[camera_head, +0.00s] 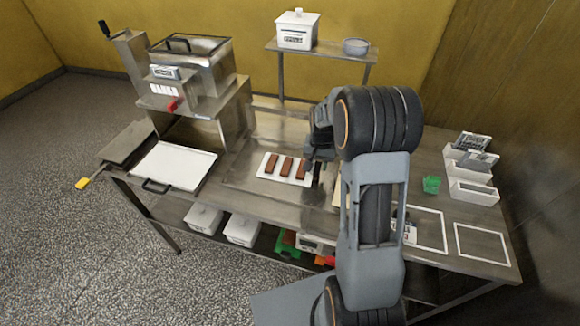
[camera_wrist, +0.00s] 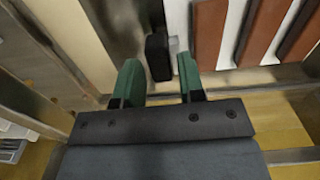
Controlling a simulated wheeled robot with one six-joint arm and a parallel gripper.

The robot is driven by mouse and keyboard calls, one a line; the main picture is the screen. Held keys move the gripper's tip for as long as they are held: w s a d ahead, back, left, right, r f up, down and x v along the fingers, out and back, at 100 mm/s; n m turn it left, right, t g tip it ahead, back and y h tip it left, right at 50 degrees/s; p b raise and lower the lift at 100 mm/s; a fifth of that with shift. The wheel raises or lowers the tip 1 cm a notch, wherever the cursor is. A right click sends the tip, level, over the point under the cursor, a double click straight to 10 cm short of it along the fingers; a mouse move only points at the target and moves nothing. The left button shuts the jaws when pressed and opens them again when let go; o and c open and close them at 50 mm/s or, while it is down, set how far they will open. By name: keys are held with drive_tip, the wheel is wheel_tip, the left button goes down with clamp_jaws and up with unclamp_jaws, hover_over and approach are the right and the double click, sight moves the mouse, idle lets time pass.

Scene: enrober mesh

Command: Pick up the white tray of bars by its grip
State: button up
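The white tray (camera_head: 278,167) lies on the steel worktop and bears three brown bars (camera_head: 286,166). In the wrist view the tray (camera_wrist: 232,40) is at the upper right, with its brown bars (camera_wrist: 208,35) on it. A dark grip (camera_wrist: 158,58) sticks out from the tray's side. My gripper (camera_wrist: 160,78) is open, its two green fingers apart. The grip lies just ahead of the gap between the fingertips in that view; I cannot tell how deep it reaches between them. In the head view my arm and wrist hide the grip and fingertips, beside the tray's right end.
A steel machine (camera_head: 200,85) stands at the left, with a larger white tray (camera_head: 172,166) before it. A green cup (camera_head: 431,185) and white bins (camera_head: 470,165) stand at the right, near white outlined squares (camera_head: 482,245). A back shelf (camera_head: 330,50) holds a white box and a bowl.

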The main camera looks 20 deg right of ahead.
drive_tip(key=shift+f, duration=0.9)
drive_tip(key=shift+c, duration=0.5)
clamp_jaws()
drive_tip(key=shift+r, duration=0.2)
